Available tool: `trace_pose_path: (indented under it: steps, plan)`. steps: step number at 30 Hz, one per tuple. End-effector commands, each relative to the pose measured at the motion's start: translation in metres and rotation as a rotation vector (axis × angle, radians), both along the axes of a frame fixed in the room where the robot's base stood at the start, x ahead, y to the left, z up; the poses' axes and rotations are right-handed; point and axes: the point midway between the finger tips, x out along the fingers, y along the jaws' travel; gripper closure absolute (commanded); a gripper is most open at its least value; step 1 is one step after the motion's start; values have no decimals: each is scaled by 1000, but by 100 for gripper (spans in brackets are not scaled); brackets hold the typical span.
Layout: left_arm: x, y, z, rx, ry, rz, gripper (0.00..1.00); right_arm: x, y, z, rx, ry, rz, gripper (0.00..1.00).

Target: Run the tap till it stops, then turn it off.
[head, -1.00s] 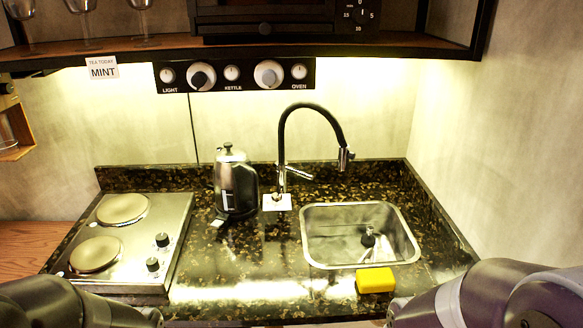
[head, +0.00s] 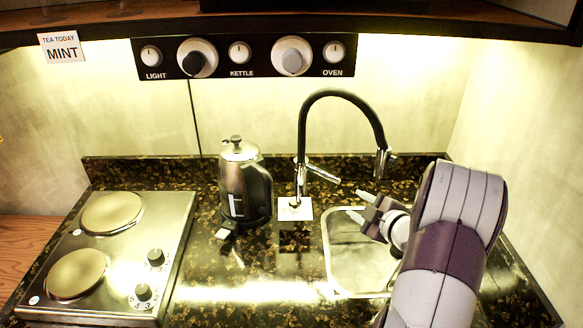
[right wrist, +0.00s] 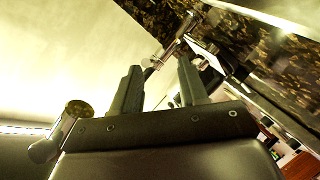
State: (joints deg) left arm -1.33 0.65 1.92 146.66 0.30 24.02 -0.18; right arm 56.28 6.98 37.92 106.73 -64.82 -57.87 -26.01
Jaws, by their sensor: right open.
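The tap (head: 340,93) has a black arched hose, a chrome post and a spout head (head: 384,162) hanging over the sink (head: 362,292). Its lever (head: 323,173) sticks out to the right of the post. No water stream shows under the spout. My right gripper (head: 354,202) is open and empty over the sink, pointing left, right of and lower in the picture than the lever. In the right wrist view, the open fingers (right wrist: 158,78) point towards the tap post and lever (right wrist: 165,54), apart from them. My left gripper is out of view.
A kettle (head: 243,185) stands left of the tap, beside a white plate (head: 295,209) at the tap's foot. A two-plate hob (head: 110,255) is at the left. A knob panel (head: 238,57) is on the wall. My right arm hides the sink's right part. The middle counter is clear.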

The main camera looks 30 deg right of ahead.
Motion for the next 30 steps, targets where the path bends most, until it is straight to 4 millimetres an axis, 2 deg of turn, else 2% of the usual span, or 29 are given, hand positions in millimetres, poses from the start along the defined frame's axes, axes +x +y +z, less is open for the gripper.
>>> trace_pose_path:
  steps: [3,6,21,25,30]
  plan:
    - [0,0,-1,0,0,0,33,-10,-5,4,-41,-60,63,57]
    - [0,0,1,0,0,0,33,-4,-4,6,-48,-73,81,57]
    - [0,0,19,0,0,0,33,93,-2,6,-46,-70,80,57]
    - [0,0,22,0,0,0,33,109,-1,6,-45,-69,78,57]
    - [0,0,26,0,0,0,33,119,-2,3,-44,-70,76,57]
